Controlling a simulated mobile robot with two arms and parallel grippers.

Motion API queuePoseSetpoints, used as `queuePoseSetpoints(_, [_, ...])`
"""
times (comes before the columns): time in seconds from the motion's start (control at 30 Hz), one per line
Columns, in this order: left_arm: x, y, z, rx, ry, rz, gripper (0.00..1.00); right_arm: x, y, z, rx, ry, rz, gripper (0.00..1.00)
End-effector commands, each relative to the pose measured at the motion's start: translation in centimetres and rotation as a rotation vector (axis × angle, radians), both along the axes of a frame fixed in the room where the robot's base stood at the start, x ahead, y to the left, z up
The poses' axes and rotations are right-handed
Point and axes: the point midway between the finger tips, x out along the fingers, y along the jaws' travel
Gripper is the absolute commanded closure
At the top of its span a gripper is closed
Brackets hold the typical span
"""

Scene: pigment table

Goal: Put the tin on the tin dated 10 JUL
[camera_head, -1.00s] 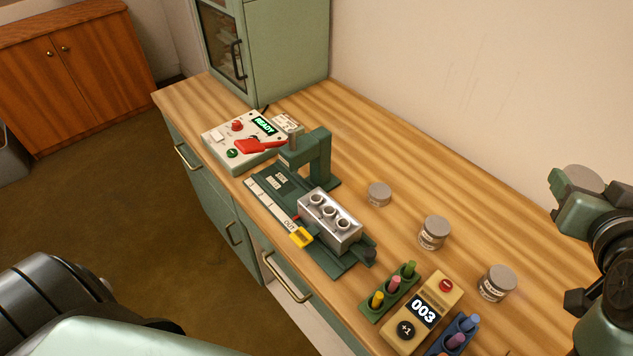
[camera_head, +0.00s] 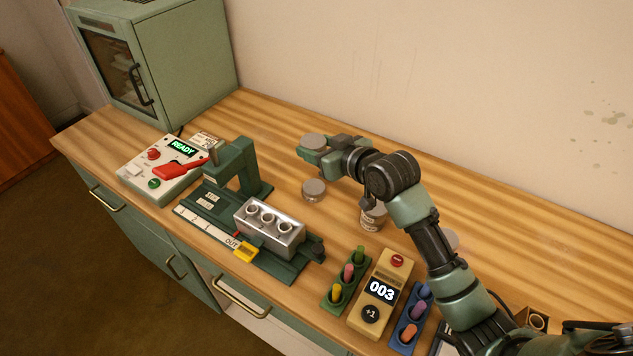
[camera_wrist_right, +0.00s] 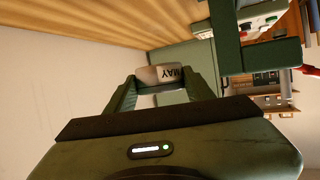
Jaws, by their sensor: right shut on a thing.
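My right gripper (camera_head: 318,150) is shut on a grey-lidded tin (camera_head: 313,141) and holds it above the table, towards the wall. Three more tins are on the table: one (camera_head: 314,190) below the held tin in the picture, one (camera_head: 373,219) beneath my right forearm, and one (camera_head: 450,238) mostly hidden behind that arm. Their label dates are too small or hidden to read. My left gripper is not in view.
A green press with a metal block (camera_head: 270,228) stands left of the tins. Behind it is a control box (camera_head: 160,168) reading "READY". A counter (camera_head: 381,292) showing "003" and crayon racks (camera_head: 345,280) are at the front. A green cabinet (camera_head: 165,60) stands at the far left.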

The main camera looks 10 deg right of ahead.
Motion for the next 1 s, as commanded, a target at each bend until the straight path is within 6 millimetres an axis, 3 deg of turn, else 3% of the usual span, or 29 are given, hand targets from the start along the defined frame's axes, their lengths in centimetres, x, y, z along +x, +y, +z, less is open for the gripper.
queuePoseSetpoints(0.13, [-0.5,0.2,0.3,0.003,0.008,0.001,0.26,-0.1,0.0,-4.1,0.001,0.007,-0.002,0.89])
queuePoseSetpoints(0.3, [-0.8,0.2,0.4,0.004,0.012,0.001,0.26,-0.1,0.0,-6.8,0.0,0.002,0.0,0.89])
queuePoseSetpoints(0.47, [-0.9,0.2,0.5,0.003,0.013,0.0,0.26,0.0,0.0,-8.0,0.0,0.0,0.0,0.89])
queuePoseSetpoints(0.7, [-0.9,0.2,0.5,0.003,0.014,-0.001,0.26,0.0,0.0,-11.4,0.001,0.003,-0.001,0.89])
queuePoseSetpoints(1.0, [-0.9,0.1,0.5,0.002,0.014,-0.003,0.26,0.0,0.0,-11.8,0.0,-0.002,-0.001,0.89])
